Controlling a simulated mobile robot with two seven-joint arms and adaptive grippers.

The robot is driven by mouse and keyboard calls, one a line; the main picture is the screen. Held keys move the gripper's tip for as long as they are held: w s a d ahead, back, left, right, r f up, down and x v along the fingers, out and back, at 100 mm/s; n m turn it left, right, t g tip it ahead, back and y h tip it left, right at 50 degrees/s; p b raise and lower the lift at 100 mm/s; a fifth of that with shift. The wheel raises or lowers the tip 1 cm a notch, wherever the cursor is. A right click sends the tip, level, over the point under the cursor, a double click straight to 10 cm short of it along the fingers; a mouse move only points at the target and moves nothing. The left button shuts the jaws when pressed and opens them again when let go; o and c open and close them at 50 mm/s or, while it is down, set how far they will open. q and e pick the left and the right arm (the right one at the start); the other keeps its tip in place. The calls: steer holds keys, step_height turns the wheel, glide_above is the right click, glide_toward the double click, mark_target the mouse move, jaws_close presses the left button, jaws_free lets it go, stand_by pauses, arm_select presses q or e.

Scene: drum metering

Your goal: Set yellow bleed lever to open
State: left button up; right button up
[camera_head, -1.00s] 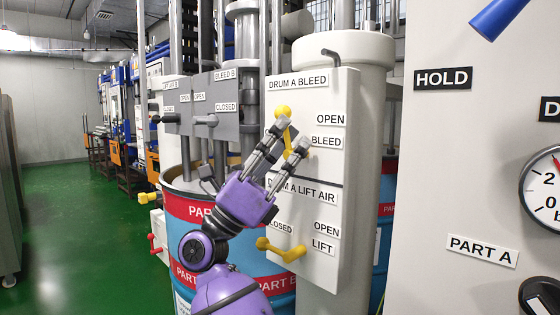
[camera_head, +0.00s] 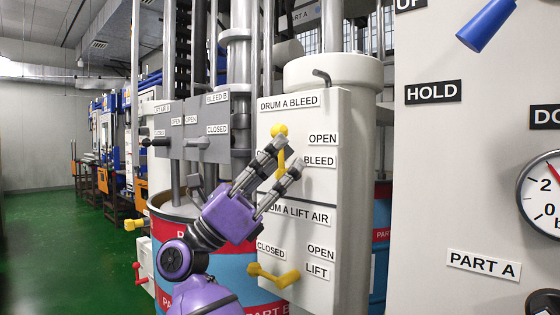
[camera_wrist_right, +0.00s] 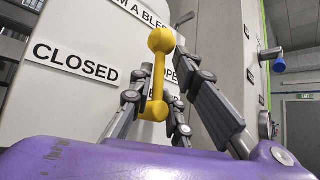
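The yellow bleed lever (camera_head: 279,131) is on the white panel under the "DRUM A BLEED" label. It stands about upright, knob at the top, with the OPEN label to its right. In the right wrist view the lever (camera_wrist_right: 157,80) rises from its pivot, with a CLOSED label to its left. My right gripper (camera_head: 286,155) is open at the lever, with fingers on both sides of its shaft. In the wrist view the gripper (camera_wrist_right: 170,92) has the lever between its fingers; I cannot tell whether they touch it. My left gripper is not in view.
A second yellow lever (camera_head: 272,275) sits below, under "DRUM A LIFT AIR". A big white panel (camera_head: 455,190) with a gauge (camera_head: 545,195) and blue handle (camera_head: 487,25) stands at right. Green floor (camera_head: 65,240) is clear at left.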

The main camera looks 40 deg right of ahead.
steer(key=shift+o, duration=1.3)
steer(key=shift+s+d, duration=0.1)
steer(key=shift+d, duration=0.15)
steer(key=shift+a, duration=0.1)
steer(key=v, duration=1.2)
steer(key=shift+c, duration=0.4)
